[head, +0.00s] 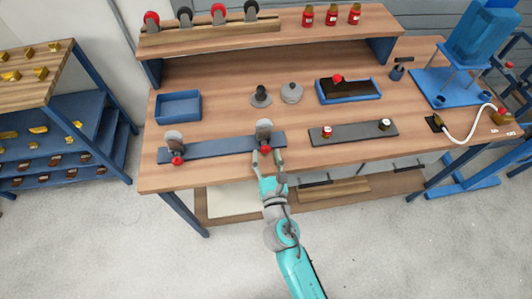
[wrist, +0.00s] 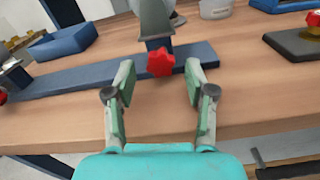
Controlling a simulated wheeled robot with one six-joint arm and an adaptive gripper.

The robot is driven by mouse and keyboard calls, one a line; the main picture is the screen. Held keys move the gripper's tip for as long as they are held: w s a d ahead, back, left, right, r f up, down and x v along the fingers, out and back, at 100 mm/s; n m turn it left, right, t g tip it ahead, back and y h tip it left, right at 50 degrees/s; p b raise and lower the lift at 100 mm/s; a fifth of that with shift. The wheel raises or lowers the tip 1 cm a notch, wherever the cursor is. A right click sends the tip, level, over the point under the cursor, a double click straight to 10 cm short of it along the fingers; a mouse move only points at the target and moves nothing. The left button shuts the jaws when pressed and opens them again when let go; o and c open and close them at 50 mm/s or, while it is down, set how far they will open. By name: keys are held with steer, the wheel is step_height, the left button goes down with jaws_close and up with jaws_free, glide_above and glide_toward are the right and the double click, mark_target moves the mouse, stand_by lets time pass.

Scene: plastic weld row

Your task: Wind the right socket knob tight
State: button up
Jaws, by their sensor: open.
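The right socket (head: 264,128) is a grey upright holder at the right end of a dark blue bar (head: 222,147). Its red star-shaped knob (wrist: 161,62) faces me, and it also shows in the head view (head: 265,149). My gripper (wrist: 159,78) is open, with one finger on each side of the knob and a gap to each. In the head view, my gripper (head: 267,157) is at the front of this socket. Contact with the knob is not visible. The left socket (head: 173,137) has a similar red knob (head: 177,160).
A blue tray (head: 178,107) stands behind the bar at left. The table's front edge is close below my gripper.

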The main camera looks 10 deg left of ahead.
steer(key=shift+w+a, duration=0.15)
steer(key=shift+w, duration=0.45)
jaws_close()
steer(key=shift+m, duration=1.5)
jaws_free()
